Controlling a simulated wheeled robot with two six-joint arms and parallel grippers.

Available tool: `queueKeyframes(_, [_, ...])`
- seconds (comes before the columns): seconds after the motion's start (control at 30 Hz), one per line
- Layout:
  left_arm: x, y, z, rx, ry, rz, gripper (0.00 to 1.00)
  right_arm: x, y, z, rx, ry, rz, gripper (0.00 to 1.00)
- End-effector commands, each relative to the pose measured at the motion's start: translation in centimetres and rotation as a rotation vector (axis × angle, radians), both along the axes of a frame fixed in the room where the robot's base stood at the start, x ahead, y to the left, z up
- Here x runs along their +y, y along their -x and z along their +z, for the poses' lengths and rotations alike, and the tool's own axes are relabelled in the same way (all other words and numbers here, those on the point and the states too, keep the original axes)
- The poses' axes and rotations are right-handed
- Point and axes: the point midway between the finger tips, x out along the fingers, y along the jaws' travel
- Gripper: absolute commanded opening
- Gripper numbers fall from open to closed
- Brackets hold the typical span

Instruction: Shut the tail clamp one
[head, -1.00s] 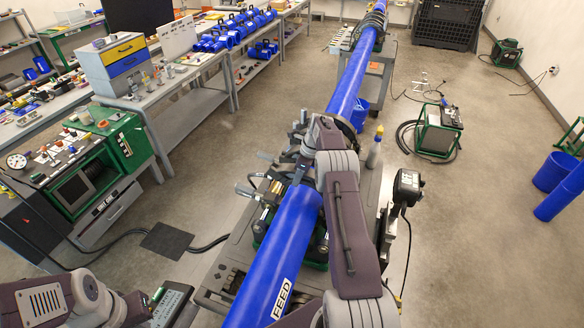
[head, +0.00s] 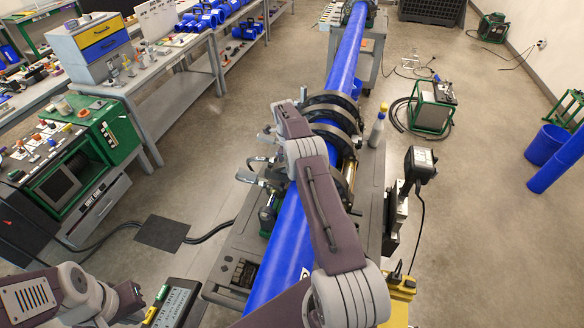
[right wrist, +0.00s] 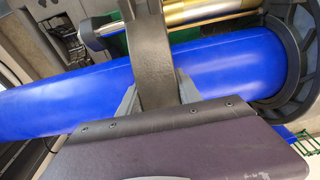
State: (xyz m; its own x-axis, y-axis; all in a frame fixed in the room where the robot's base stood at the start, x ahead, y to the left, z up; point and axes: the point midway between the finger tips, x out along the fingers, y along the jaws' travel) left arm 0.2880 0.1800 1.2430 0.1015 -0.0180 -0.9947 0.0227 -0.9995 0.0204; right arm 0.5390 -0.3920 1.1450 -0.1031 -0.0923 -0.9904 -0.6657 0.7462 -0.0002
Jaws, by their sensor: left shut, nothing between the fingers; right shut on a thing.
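The blue pipe (head: 348,62) runs lengthwise through the fusion machine, with dark clamp rings (head: 331,106) around it. My right arm reaches over the pipe; its gripper is hidden in the head view. In the right wrist view, my right gripper (right wrist: 157,98) is shut on a dark curved band (right wrist: 152,52), apparently a clamp's upper half, which crosses in front of the blue pipe (right wrist: 60,105). Whether the band touches the pipe cannot be told. My left gripper (head: 133,298) is shut and empty at the lower left, away from the clamps.
A black ring (right wrist: 290,60) stands at the right in the wrist view, beside a brass-coloured cylinder (right wrist: 195,10). A bottle (head: 377,126) and a dark box on a stand (head: 420,162) are right of the pipe.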

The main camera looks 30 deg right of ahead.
Motion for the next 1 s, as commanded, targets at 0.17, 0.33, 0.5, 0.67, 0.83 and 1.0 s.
queueKeyframes(0.17, [0.0, 0.0, 0.0, 0.0, 0.0, 0.0, 0.0, -0.2, 0.2, 0.0, 0.006, 0.003, 0.0, 0.15])
queueKeyframes(0.33, [0.0, 0.0, 0.0, 0.0, 0.0, 0.0, 0.0, -0.2, 0.2, 0.0, 0.005, 0.002, 0.0, 0.63])
queueKeyframes(0.5, [0.0, 0.0, 0.0, 0.0, 0.0, 0.0, 0.0, -0.1, 0.1, 0.0, 0.003, 0.001, 0.0, 0.63])
queueKeyframes(0.67, [0.0, 0.0, -0.3, 0.0, 0.0, 0.0, 0.0, -0.1, 0.0, 0.2, 0.001, 0.001, 0.0, 0.63])
queueKeyframes(0.83, [0.0, 0.0, -1.8, 0.0, 0.0, 0.0, 0.0, 0.1, -0.3, 2.8, -0.005, 0.002, 0.0, 0.63])
queueKeyframes(1.0, [0.0, 0.0, 0.0, 0.0, 0.0, 0.0, 0.0, 0.4, -0.5, 7.0, -0.001, 0.001, -0.001, 0.63])
